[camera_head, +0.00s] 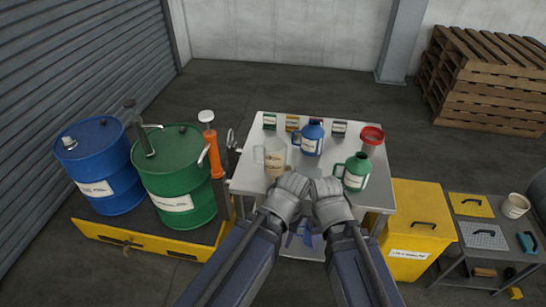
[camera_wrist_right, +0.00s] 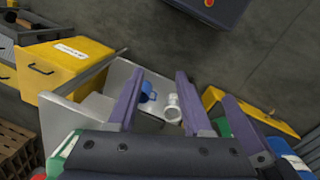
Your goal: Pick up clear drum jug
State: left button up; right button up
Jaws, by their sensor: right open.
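The clear drum jug (camera_head: 275,158) stands upright on the left part of the pale table (camera_head: 243,183), with a label and tan tone. It appears small and whitish in the wrist view (camera_wrist_right: 172,108), seen between the spread fingers of my right gripper (camera_wrist_right: 157,100). That gripper is open and empty, apart from the jug. In the head view, bluish parts of my right gripper (camera_head: 312,238) show low between my forearms, at the table's near edge. A purple finger of my left gripper (camera_wrist_right: 247,130) seems to show in the wrist view; its opening is hidden.
A blue jug (camera_head: 312,140) stands right of the clear jug. Small containers line the back. An orange pump (camera_head: 213,150) and green drum (camera_head: 176,180) are left of the table, a yellow cabinet (camera_head: 420,215) right.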

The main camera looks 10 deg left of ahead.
aim_at(275, 148)
jog(key=i+u, duration=0.1)
jog(key=u, duration=0.3)
jog(key=i+j+u, duration=0.1)
jog(key=u, duration=0.25)
jog(key=i+u, duration=0.15)
jog(key=u, duration=0.25)
